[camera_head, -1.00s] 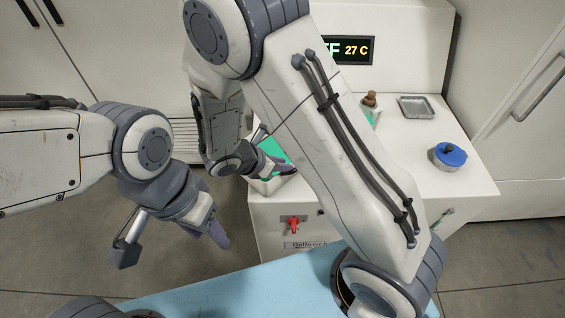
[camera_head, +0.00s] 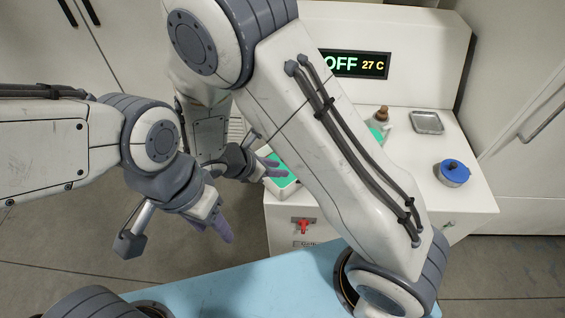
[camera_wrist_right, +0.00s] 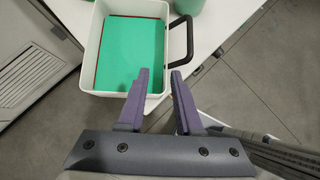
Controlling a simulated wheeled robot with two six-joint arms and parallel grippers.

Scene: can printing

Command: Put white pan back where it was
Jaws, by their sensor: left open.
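The white pan (camera_wrist_right: 91,48) is a rectangular tray with a green inside and a black handle (camera_wrist_right: 187,42) on its right side in the right wrist view. In the head view its green inside (camera_head: 287,181) shows at the left end of the white bench, partly hidden by my right arm. My right gripper (camera_wrist_right: 160,74) is open, its purple fingers apart at the pan's near right corner, close to the handle. It also shows beside the pan in the head view (camera_head: 272,168). My left gripper (camera_head: 221,228) is open and empty, away from the bench.
The white bench (camera_head: 470,205) carries a brown-capped bottle (camera_head: 382,114), a metal tray (camera_head: 427,122) and a blue-lidded pot (camera_head: 453,172). A display (camera_head: 355,64) reads OFF 27 C. A red valve (camera_head: 303,226) is on the bench front. A light blue surface (camera_head: 240,285) lies nearest me.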

